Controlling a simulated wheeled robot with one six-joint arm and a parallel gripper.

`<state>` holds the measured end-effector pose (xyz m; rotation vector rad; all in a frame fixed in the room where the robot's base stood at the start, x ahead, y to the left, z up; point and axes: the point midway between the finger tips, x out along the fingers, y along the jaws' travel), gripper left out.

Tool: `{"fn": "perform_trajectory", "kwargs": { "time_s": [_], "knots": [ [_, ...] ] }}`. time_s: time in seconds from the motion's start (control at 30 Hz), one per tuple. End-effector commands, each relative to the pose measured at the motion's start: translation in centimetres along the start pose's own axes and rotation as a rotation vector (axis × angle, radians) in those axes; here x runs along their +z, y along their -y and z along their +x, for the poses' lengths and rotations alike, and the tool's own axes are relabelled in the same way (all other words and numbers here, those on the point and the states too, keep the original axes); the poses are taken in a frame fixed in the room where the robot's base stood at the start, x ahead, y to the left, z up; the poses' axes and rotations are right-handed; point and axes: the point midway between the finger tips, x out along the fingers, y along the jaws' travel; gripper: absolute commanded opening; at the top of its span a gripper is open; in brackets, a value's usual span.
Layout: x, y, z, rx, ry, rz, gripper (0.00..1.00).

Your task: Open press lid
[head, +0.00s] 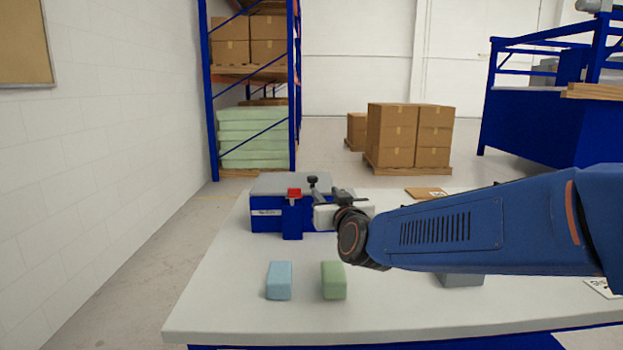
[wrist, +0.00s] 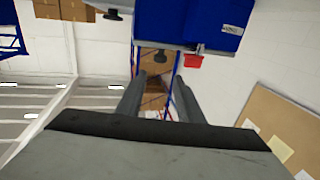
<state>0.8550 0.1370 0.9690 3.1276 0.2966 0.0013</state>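The press is a blue box (head: 262,219) with a flat grey lid (head: 284,183) at the back left of the table. The lid looks closed. A red-topped latch (head: 294,192) is on its front, and a black knob (head: 313,181) stands near the lid's right side. My gripper (head: 326,193) is at the press's right front, close to the knob. In the wrist view, the two fingers of my gripper (wrist: 159,76) are apart with nothing held between them. A black knob (wrist: 160,55) shows just past the fingertips; contact cannot be told. The red latch (wrist: 194,61) is beside it.
A blue foam block (head: 279,280) and a green foam block (head: 334,280) lie on the front of the white table (head: 225,300). A grey object (head: 460,280) is partly hidden under my arm. A brown board (head: 426,193) lies at the back. The table's left front is clear.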

Motion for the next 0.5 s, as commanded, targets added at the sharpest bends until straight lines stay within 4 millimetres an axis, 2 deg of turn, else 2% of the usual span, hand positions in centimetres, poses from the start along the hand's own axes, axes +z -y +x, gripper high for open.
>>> {"fn": "perform_trajectory", "kwargs": {
  "time_s": [0.5],
  "knots": [
    [0.1, 0.0, 8.0, 0.000, 0.002, 0.000, 0.34]
  ]
}}
